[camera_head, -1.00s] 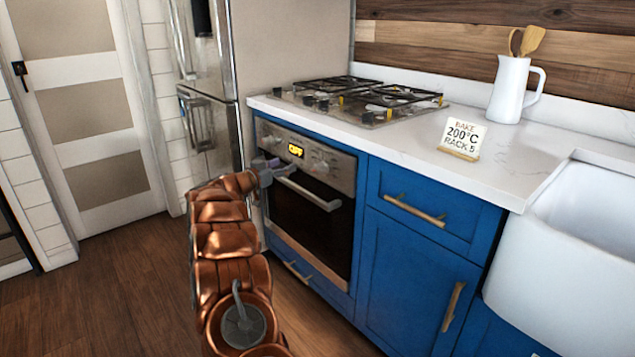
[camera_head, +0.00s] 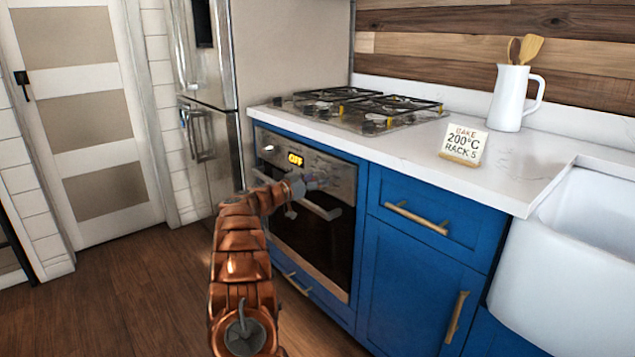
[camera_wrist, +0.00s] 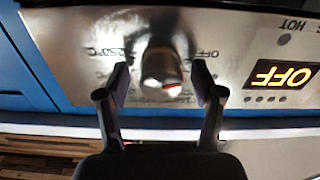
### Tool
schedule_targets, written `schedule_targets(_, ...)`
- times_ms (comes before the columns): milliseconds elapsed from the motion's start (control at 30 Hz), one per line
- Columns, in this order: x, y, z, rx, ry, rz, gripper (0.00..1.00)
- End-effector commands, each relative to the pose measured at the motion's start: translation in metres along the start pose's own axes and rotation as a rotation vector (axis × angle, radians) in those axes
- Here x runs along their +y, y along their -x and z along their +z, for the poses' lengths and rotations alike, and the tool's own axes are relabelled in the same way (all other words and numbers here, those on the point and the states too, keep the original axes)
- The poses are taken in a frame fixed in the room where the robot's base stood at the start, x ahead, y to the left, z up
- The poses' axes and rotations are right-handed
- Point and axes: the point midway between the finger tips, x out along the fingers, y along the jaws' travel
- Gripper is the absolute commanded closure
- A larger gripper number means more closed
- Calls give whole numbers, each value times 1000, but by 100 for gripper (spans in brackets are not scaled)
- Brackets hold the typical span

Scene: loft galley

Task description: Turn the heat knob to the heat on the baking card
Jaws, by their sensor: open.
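The baking card (camera_head: 463,146) stands on the white counter in the head view and reads BAKE, 200°C, RACK 5. The oven's lit display (camera_head: 296,159) reads OFF; it also shows upside down in the wrist view (camera_wrist: 283,74). In the wrist view a silvery knob (camera_wrist: 158,66) with a small red and white mark sits on the steel panel. My gripper (camera_wrist: 161,76) is open, one finger on each side of the knob; contact cannot be told. In the head view my gripper (camera_head: 318,177) covers the panel's right part.
The oven handle (camera_head: 325,212) runs below the panel, close to my arm. A gas hob (camera_head: 350,108) sits above on the counter. A white jug (camera_head: 511,97) with wooden utensils and a sink (camera_head: 565,250) are at right. Wooden floor is clear at left.

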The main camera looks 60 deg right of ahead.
Motion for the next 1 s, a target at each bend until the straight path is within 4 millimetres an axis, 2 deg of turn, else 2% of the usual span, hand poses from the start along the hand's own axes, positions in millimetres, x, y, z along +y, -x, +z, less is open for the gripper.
schedule_targets(400,0,-5,1,0,2,-1,33)
schedule_targets(900,0,-4,1,0,2,-1,85)
schedule_targets(1000,0,-4,1,0,2,-1,93)
